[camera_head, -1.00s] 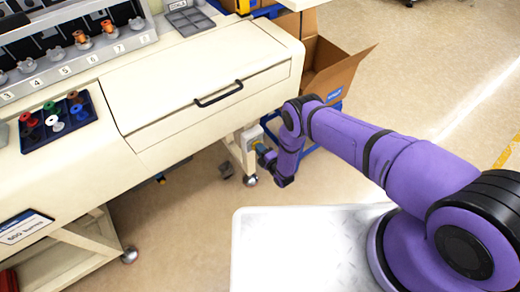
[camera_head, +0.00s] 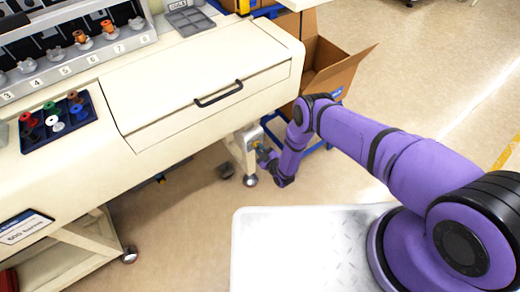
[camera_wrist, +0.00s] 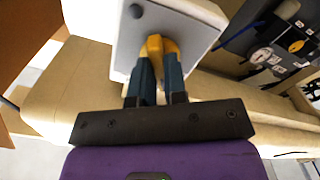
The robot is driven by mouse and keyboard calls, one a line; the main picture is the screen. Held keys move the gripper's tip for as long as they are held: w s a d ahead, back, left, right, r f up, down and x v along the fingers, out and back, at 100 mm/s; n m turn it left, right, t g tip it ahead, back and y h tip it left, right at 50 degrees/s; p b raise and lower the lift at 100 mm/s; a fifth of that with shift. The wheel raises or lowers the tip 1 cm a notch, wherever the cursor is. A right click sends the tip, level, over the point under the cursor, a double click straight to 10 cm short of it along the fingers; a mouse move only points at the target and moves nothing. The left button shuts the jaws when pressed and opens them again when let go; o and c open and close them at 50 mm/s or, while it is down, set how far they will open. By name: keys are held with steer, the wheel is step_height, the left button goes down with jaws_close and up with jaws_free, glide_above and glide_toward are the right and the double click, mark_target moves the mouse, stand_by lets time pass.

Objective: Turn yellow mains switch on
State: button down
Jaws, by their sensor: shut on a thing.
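The yellow mains switch (camera_wrist: 154,45) sits on a pale switch box (camera_wrist: 185,28) in the wrist view. My gripper (camera_wrist: 157,68) is at the switch, with its two blue-grey fingers closed around the yellow handle. The fingers cover part of the handle, so its exact angle is hard to read. In the head view my gripper (camera_head: 263,153) is by the machine's leg, under the right end of the drawer, and the switch is mostly hidden there.
The cream machine body with its black-handled drawer (camera_head: 190,95) is above my gripper. An open cardboard box (camera_head: 335,68) stands behind my arm. A blue tray of coloured spools (camera_head: 40,128) lies at left. Floor in front of the leg is mostly clear.

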steer(key=m, duration=0.6)
steer(key=shift+f, duration=0.1)
stand_by(0.6)
steer(key=c, duration=1.2)
jaws_free()
steer(key=shift+o, duration=0.2)
steer(key=v, duration=1.1)
